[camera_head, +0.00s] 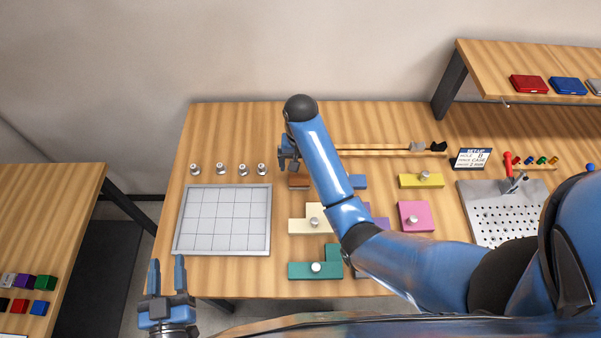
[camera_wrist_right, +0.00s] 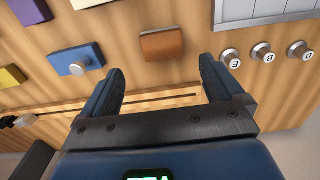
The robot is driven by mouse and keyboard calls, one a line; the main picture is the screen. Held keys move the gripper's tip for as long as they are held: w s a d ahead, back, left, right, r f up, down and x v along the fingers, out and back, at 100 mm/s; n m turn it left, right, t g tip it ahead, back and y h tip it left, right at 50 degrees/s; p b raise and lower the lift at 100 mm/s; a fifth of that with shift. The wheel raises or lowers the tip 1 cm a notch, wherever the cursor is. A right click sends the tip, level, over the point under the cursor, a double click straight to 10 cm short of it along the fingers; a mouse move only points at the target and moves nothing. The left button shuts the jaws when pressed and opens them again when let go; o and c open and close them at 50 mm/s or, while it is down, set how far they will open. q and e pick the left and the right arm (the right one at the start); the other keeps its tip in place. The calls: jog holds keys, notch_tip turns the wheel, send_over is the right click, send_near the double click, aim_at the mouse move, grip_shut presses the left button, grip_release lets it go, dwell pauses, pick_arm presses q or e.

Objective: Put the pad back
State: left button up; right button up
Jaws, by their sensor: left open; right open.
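No object is plainly marked as the pad. Flat red (camera_head: 529,84), blue (camera_head: 568,86) and partly cut-off grey (camera_head: 594,87) cases lie on the raised shelf at upper right. My right gripper (camera_head: 287,158) is over the back of the table, partly hidden by its arm in the head view. In the right wrist view (camera_wrist_right: 155,68) its fingers are apart and empty, with a small brown block (camera_wrist_right: 163,43) beyond the gap; the block is partly covered in the head view (camera_head: 298,181). My left gripper (camera_head: 166,262) is open and empty by the table's front-left edge.
A gridded white tray (camera_head: 222,251) lies at left, with several lettered silver knobs (camera_head: 242,169) behind it. Colored knobbed blocks, such as yellow (camera_head: 407,181) and pink (camera_head: 425,222), fill the middle. A perforated metal plate (camera_head: 480,205) and a set-up card (camera_head: 471,159) are at right.

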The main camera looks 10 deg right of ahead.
jog(key=shift+r+p, duration=1.2)
jog(key=shift+r, duration=0.7)
jog(key=shift+f, duration=0.1)
